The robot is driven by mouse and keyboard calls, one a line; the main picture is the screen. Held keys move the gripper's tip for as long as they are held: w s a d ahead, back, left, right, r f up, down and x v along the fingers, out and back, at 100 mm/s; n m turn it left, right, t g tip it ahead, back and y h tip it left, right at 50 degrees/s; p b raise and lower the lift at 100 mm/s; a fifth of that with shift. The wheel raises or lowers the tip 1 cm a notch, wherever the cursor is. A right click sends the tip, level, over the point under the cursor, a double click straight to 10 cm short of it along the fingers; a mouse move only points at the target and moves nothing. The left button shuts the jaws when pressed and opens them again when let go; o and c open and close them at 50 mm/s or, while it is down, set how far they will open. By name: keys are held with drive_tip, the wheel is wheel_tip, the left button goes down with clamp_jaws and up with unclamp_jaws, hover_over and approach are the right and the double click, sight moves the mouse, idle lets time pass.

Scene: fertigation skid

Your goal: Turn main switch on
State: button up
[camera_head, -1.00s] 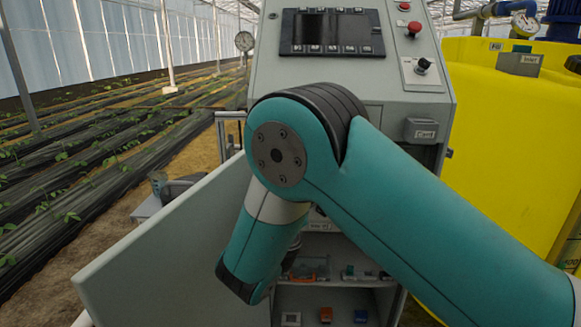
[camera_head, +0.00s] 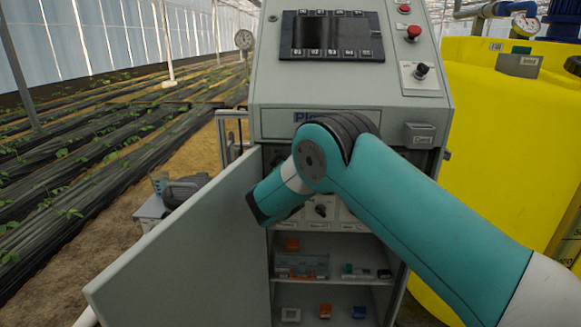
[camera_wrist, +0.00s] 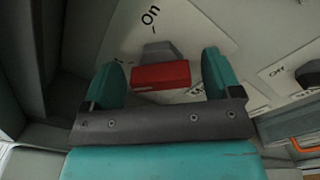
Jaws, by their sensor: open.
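The main switch, a red handle (camera_wrist: 160,76) on a grey base, sits on a pale panel in the wrist view. My gripper (camera_wrist: 163,78) is open, with one teal finger to the left of the handle and one to the right. I see gaps on both sides, but cannot tell how deep the handle lies between the fingers. In the head view my arm hides the gripper and the red switch inside the open cabinet.
The cabinet door (camera_head: 180,240) stands open at the left. A black knob (camera_head: 320,208) is on the inner panel, above shelves with small parts (camera_head: 302,265). The upper front has a screen (camera_head: 332,35) and red buttons. A yellow tank (camera_head: 510,150) is at the right.

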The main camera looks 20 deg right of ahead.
drive_tip(key=c, duration=0.9)
drive_tip(key=shift+c, duration=0.2)
drive_tip(key=shift+f+m+b, duration=0.15)
drive_tip(key=shift+m+b, duration=0.15)
drive_tip(key=shift+b, duration=0.05)
drive_tip(key=m+b, duration=0.3)
drive_tip(key=shift+f, duration=0.2)
drive_tip(key=m+b, duration=1.1)
drive_tip(key=shift+f, duration=0.15)
drive_tip(key=m+b, duration=0.3)
drive_tip(key=shift+r+m+b, duration=0.2)
drive_tip(key=shift+m+b, duration=0.1)
